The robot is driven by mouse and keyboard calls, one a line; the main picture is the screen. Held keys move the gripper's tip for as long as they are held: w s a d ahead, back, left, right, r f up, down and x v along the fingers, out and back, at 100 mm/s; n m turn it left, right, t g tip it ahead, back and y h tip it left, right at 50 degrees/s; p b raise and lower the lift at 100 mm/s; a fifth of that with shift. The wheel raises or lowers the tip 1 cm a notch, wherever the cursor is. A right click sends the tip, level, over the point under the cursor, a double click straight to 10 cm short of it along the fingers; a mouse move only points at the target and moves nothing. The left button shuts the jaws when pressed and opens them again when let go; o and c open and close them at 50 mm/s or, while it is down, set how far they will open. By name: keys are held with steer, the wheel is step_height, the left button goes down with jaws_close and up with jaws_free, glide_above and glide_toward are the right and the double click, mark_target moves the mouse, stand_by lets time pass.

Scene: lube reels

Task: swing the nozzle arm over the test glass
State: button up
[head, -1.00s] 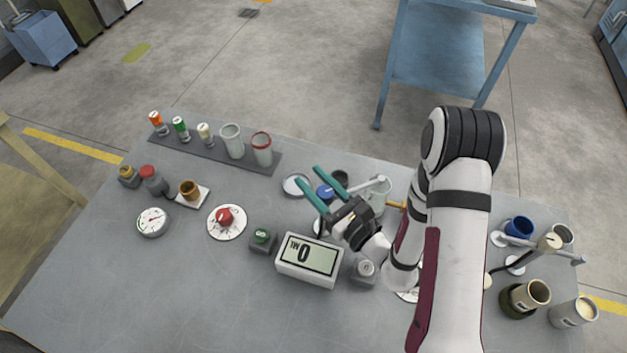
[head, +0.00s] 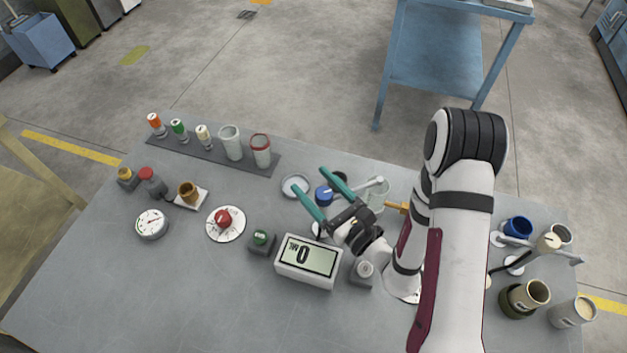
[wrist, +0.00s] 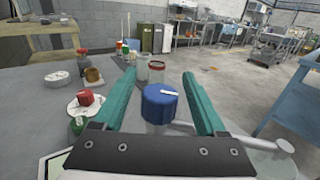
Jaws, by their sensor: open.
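A blue ribbed knob (head: 324,195) with a white mark on top stands upright at the back middle of the bench. It also shows in the wrist view (wrist: 160,104). A pale metal nozzle arm (head: 370,186) runs out to the right near the knob; its rounded end shows in the wrist view (wrist: 284,146). A clear glass (head: 377,197) stands under the arm's right end, partly hidden by my arm; I cannot tell for sure that it is the test glass. My gripper (head: 310,180) is open, its teal fingers to either side of the knob, with no contact visible.
A display box (head: 308,260) reading 0, a green button (head: 261,238) and a red knob (head: 224,219) stand in front and left. A shallow dish (head: 296,185) lies beside the fingertips. Two glasses (head: 231,142) and (head: 261,150) stand on a dark strip. The front left bench is clear.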

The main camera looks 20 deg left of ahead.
mark_target(330, 201)
steer(key=v, duration=0.6)
steer(key=shift+s+d, duration=0.25)
